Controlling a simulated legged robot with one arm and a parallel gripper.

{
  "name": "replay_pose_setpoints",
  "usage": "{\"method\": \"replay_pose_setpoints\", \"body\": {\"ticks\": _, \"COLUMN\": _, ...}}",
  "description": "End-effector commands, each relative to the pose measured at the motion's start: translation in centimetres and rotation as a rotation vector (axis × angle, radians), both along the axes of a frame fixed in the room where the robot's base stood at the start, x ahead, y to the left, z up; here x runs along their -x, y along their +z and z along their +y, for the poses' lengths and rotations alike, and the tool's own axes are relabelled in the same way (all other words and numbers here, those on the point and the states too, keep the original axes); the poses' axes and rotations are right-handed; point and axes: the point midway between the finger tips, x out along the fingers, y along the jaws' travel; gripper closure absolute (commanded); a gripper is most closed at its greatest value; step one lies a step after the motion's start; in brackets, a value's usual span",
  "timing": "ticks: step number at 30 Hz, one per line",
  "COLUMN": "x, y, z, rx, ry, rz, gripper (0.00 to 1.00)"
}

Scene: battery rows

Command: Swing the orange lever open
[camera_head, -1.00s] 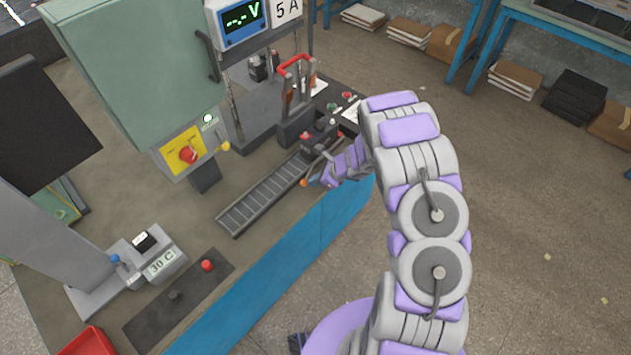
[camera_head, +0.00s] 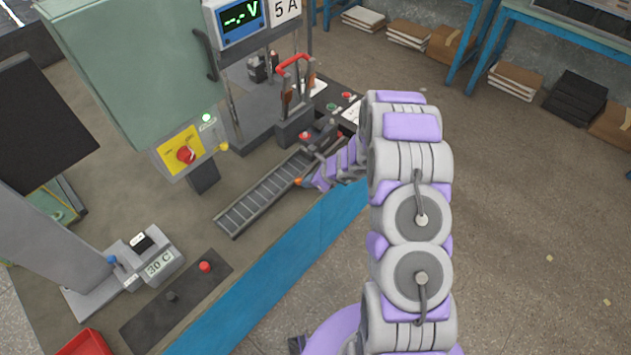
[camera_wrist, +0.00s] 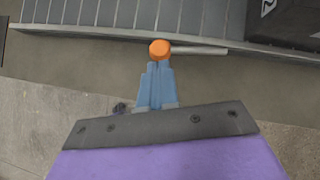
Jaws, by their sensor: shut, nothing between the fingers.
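The orange knob (camera_wrist: 160,49) of the lever shows in the wrist view. A light grey rod (camera_wrist: 200,51) runs right from it, roughly along the edge of the slatted track. In the head view the orange knob (camera_head: 298,181) is small, beside the track's near side. My gripper (camera_wrist: 158,68) has its blue fingers together and empty. Their tips are right at the knob in the picture; I cannot tell whether they touch it. In the head view my gripper (camera_head: 308,182) is just right of the knob and hides part of the lever.
The slatted track (camera_head: 265,200) lies along the bench. A dark clamp block (camera_head: 320,135) and a red-handled frame (camera_head: 294,66) stand behind my gripper. A green cabinet (camera_head: 130,70) rises at the left. The blue bench edge (camera_head: 270,265) faces open floor.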

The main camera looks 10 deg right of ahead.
Motion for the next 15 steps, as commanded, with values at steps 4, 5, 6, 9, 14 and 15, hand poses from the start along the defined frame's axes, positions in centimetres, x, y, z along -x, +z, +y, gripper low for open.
{"method": "replay_pose_setpoints", "body": {"ticks": 4, "x": 0.0, "y": 0.0, "z": 0.1, "rx": -0.001, "ry": 0.003, "rz": 0.000, "gripper": 1.00}}
{"method": "replay_pose_setpoints", "body": {"ticks": 5, "x": 0.0, "y": 0.0, "z": 0.1, "rx": -0.001, "ry": 0.003, "rz": 0.000, "gripper": 1.00}}
{"method": "replay_pose_setpoints", "body": {"ticks": 6, "x": 0.0, "y": 0.0, "z": 0.1, "rx": -0.001, "ry": 0.001, "rz": 0.000, "gripper": 1.00}}
{"method": "replay_pose_setpoints", "body": {"ticks": 9, "x": 0.0, "y": 0.1, "z": -0.2, "rx": -0.001, "ry": 0.001, "rz": 0.000, "gripper": 1.00}}
{"method": "replay_pose_setpoints", "body": {"ticks": 14, "x": 0.0, "y": 0.1, "z": -1.0, "rx": -0.002, "ry": 0.000, "rz": -0.001, "gripper": 1.00}}
{"method": "replay_pose_setpoints", "body": {"ticks": 15, "x": 0.1, "y": 0.1, "z": -1.2, "rx": -0.002, "ry": 0.000, "rz": -0.001, "gripper": 1.00}}
